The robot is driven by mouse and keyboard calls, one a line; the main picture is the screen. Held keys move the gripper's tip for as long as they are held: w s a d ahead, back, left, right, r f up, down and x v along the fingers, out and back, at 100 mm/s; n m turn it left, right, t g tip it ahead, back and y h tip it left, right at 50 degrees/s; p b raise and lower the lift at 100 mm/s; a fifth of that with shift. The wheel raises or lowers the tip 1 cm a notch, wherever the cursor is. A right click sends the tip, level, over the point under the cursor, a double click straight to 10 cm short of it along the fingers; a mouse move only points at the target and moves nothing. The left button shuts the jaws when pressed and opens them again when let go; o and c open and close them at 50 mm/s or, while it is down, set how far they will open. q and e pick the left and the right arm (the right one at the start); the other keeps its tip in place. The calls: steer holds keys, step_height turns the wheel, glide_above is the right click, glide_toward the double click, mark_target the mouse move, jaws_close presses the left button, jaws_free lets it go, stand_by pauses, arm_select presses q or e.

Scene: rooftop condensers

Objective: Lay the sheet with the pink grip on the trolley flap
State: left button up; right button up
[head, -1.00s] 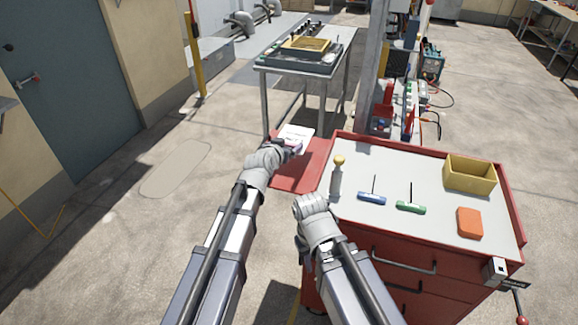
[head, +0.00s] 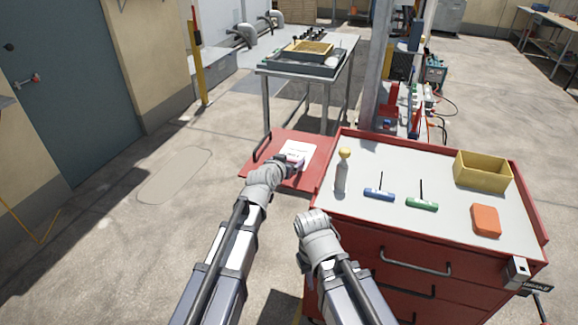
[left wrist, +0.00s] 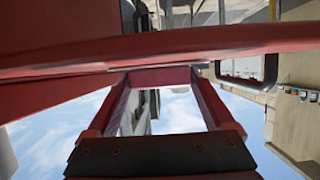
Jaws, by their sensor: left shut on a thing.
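The white sheet (head: 298,150) shows over the red trolley flap (head: 262,163) in the head view, and its pink grip (head: 297,164) is at its near edge. My left gripper (head: 290,165) is shut on this grip. I cannot tell whether the sheet touches the flap or is just above it. In the left wrist view the flap (left wrist: 160,50) is a red band seen nearly edge-on; I cannot make out the sheet there. My right gripper (head: 313,218) is beside the trolley's left side, and its fingers cannot be made out.
The red trolley's grey top holds a yellow-capped bottle (head: 343,172), a blue-handled tool (head: 379,193), a green-handled tool (head: 422,203), an orange block (head: 486,220) and a yellow bin (head: 482,171). A metal table (head: 300,72) stands behind the flap. Floor left of it is clear.

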arm_select(q)
steer(key=shift+r, duration=0.1)
steer(key=shift+f, duration=0.2)
steer(key=o, duration=1.1)
steer(key=shift+r, duration=0.1)
steer(key=shift+r, duration=0.15)
steer(key=p+v, duration=0.4)
steer(key=v, duration=0.8)
steer(key=shift+p, duration=0.35)
